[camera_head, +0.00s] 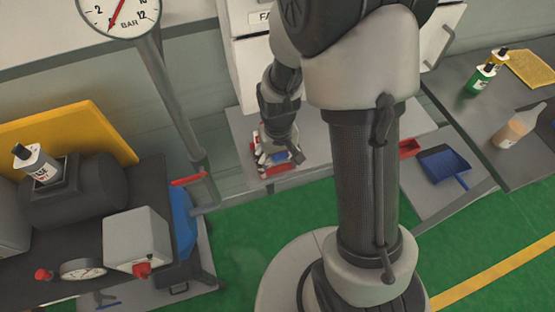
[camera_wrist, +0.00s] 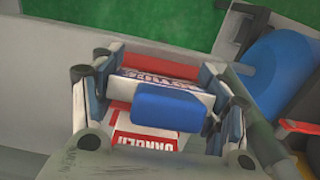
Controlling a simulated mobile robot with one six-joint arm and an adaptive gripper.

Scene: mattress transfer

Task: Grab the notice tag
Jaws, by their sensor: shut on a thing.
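In the wrist view my gripper (camera_wrist: 163,84) has its two fingers on either side of a white tag with blue lettering, which looks like the notice tag (camera_wrist: 190,97). The lettering is too blurred to read. The fingers are shut on this tag. A blue block (camera_wrist: 170,108) covers part of it. A red and white danger tag (camera_wrist: 145,138) shows below the blue block.
A blue dustpan (camera_head: 443,165) lies to the right. At left, a dark cart (camera_head: 60,230) holds a tank and a gauge. Green floor (camera_head: 250,235) is open in front.

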